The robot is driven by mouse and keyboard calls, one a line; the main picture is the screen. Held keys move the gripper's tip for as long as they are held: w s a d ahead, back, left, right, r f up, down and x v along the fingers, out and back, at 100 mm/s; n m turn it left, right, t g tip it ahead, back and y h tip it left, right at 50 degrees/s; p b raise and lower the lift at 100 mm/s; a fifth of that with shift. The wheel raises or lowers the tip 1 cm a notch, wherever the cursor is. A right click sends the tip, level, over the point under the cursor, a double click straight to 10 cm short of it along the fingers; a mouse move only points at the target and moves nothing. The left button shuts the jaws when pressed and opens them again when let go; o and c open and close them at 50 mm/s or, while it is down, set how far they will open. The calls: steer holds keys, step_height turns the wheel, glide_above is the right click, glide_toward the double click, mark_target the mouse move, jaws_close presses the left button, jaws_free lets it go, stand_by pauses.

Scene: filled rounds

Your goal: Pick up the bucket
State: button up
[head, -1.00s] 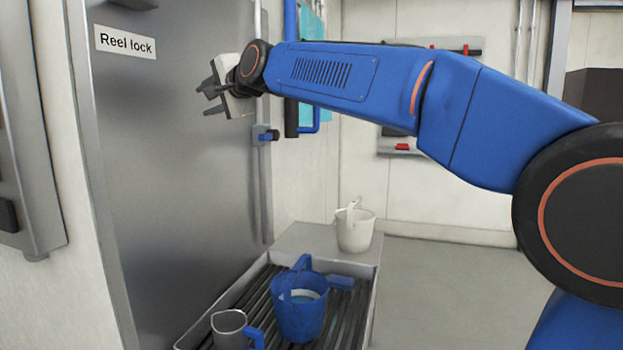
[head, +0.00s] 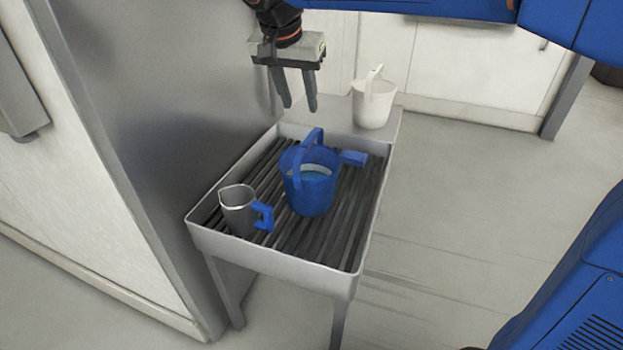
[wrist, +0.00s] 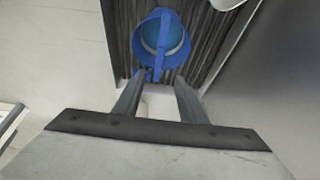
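A blue bucket (head: 308,190) stands upright on a slatted metal tray (head: 330,283), its handle arched up over the rim. Something light blue, like liquid, shows inside it. In the wrist view the blue bucket (wrist: 160,45) lies ahead of the fingertips, seen from above. A white bucket (head: 372,105) with a raised handle stands on the grey ledge behind the tray. My gripper (head: 300,107) points down, open and empty, above and behind the blue bucket's handle and apart from it. Its two fingers also show in the wrist view (wrist: 158,84).
A grey metal jug (head: 238,212) with a blue handle stands left of the blue bucket. A blue block-like part (head: 354,158) shows at the tray's right side. A tall metal panel (head: 160,110) rises left of the tray. The floor (head: 460,190) to the right is clear.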

mark_target(309, 138)
steer(key=x, duration=1.5)
steer(key=shift+s+d, duration=0.1)
jaws_close()
steer(key=shift+r, duration=0.1)
stand_by(1.0)
